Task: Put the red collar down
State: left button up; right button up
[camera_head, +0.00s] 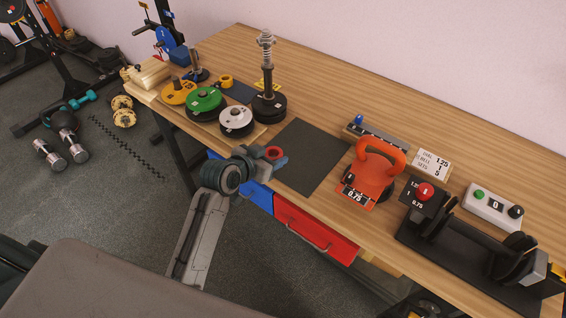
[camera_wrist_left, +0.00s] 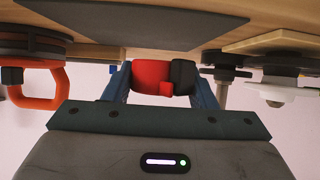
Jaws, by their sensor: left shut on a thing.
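The red collar (camera_head: 273,153) is in my left gripper (camera_head: 268,158), over the front edge of the table beside the dark mat (camera_head: 302,150). In the left wrist view the red collar (camera_wrist_left: 150,76) sits between the two blue fingers of my left gripper (camera_wrist_left: 166,80), with a dark piece beside it. I cannot tell whether that piece belongs to the collar. The gripper is shut on the collar. A spring stands on an upright post (camera_head: 267,65) with dark plates at its foot, behind the mat. My right gripper is not in view.
Green, white and yellow plates (camera_head: 203,99) lie on the table to the left. An orange kettlebell (camera_head: 374,172) stands right of the mat. A black rack (camera_head: 465,250) and a display box (camera_head: 494,206) are further right. The mat is bare.

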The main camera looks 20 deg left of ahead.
pick_arm(q)
jog(key=shift+w+d+p, duration=0.15)
jog(key=shift+d+p, duration=0.15)
jog(key=shift+d, duration=1.25)
jog(key=shift+d+f, duration=0.15)
jog(key=shift+f, duration=0.3)
notch_tip(320, 180, down, 3)
jog(key=shift+r+p, duration=0.1)
jog(key=shift+p, duration=0.5)
